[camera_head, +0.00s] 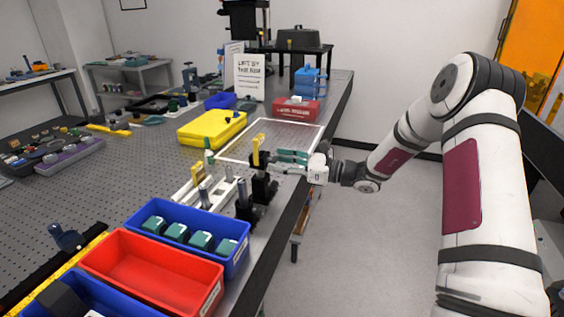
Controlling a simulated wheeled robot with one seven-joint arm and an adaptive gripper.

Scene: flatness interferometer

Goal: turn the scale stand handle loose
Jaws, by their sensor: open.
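A small black stand (263,188) stands near the right edge of the perforated table, with an upright yellow scale (256,149) at its top. My gripper (278,160) reaches in from the right over the table edge. Its teal fingers are spread apart and point left, close to the right of the stand, with no object seen between them. I cannot make out the handle, nor tell whether a finger touches the stand.
A second black post mount (244,208) and a white rail (217,187) stand in front. A blue bin (232,267) with teal blocks and an empty red bin (205,309) are nearer. A yellow case (211,128) and a framed clear area (268,135) lie behind.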

